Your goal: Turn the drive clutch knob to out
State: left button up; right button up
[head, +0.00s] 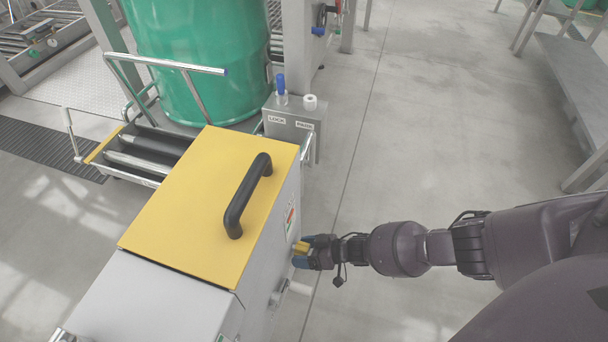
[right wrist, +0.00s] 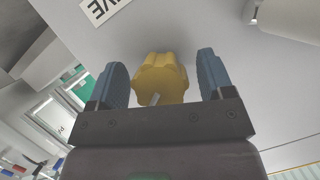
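The drive clutch knob (right wrist: 160,80) is yellow and lobed, on the light grey side panel of the machine (right wrist: 200,25). A white mark shows on its face. In the right wrist view my right gripper (right wrist: 160,78) is open, with one blue finger on each side of the knob and a gap to it. A label ending in "VE" (right wrist: 102,8) is on the panel above. In the head view my right gripper (head: 301,254) is at the right side of the yellow-topped machine (head: 185,190), and the knob is mostly hidden there. My left gripper is not in view.
A black handle (head: 246,195) stands on the yellow cover. A grey box with a blue lever (head: 281,88) and "LOCK" label is beyond, beside the green drum (head: 200,65). Floor to the right is clear up to a grey bench (head: 570,70).

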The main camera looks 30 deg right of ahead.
jog(key=c, duration=0.8)
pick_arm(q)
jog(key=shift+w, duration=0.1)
pick_arm(e)
jog(key=shift+c, duration=0.2)
jog(key=shift+n, duration=0.3)
jog(key=shift+n+t+h+p, duration=0.3)
jog(key=shift+n+h, duration=0.2)
jog(key=shift+n, duration=0.1)
jog(key=n+t+h, duration=0.1)
jog(key=n, duration=0.2)
jog(key=shift+h, duration=0.4)
pick_arm(q)
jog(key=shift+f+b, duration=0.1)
jog(key=shift+b, duration=0.2)
pick_arm(e)
jog(key=shift+d+n+t+h, duration=0.1)
jog(key=shift+n+t+h, duration=0.6)
jog(key=shift+n, duration=0.5)
jog(key=o, duration=0.9)
